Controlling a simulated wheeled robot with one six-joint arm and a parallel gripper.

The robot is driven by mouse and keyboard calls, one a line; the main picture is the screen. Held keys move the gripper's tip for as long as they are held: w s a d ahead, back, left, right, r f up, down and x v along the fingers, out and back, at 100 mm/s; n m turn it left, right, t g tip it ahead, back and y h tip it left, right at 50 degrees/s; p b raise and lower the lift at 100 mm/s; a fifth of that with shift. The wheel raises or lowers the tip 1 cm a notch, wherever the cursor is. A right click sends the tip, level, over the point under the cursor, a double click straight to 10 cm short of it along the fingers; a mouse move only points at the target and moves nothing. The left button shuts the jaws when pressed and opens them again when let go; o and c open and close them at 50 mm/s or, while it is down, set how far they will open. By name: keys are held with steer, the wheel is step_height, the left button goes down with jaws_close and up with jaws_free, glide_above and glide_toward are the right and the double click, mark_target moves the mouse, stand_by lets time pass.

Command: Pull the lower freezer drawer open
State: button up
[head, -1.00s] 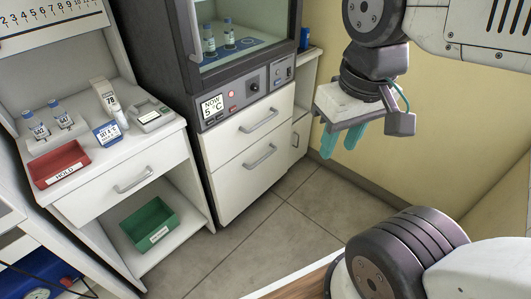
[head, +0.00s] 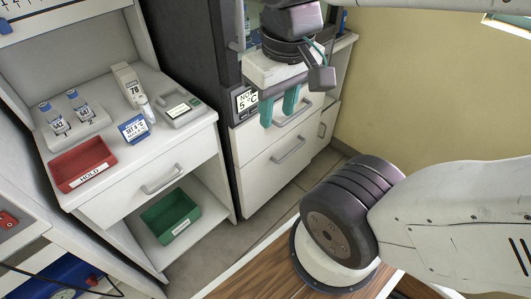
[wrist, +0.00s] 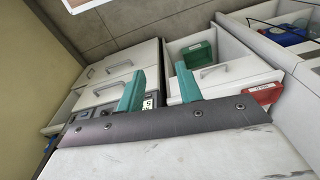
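The lower freezer drawer (head: 262,180) is a white front with a grey bar handle (head: 288,151), flush in the cabinet under the unit with the 5 °C display. The upper drawer (head: 252,142) above it is also closed, and my gripper partly hides it. My gripper (head: 277,118) has two teal fingers, spread apart and empty, pointing down in front of the upper drawer and display in the head view. In the wrist view the fingers (wrist: 159,70) are apart with nothing between them. The lower drawer's handle (wrist: 118,65) shows left of them there, with the scene upside down.
A white bench (head: 190,140) left of the freezer holds a red HOLD tray (head: 82,166), vials in a rack and a small device. A green bin (head: 170,218) sits on its lower shelf. A wooden surface (head: 250,270) is near. Bare floor (head: 218,248) lies before the drawers.

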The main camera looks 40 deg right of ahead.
steer(key=w+d+f+m+g+y, duration=0.55)
steer(key=w+d+f+m, duration=0.2)
steer(key=w+f, duration=0.35)
steer(key=n+t+h, duration=0.4)
steer(key=n+t, duration=1.6)
steer(key=n, duration=0.7)
glide_toward(288, 155)
steer(key=f+x, duration=0.1)
steer(key=x, duration=0.9)
steer(key=shift+w+d+r, duration=0.1)
steer(key=shift+w+d, duration=0.2)
steer(key=shift+d, duration=0.05)
jaws_close()
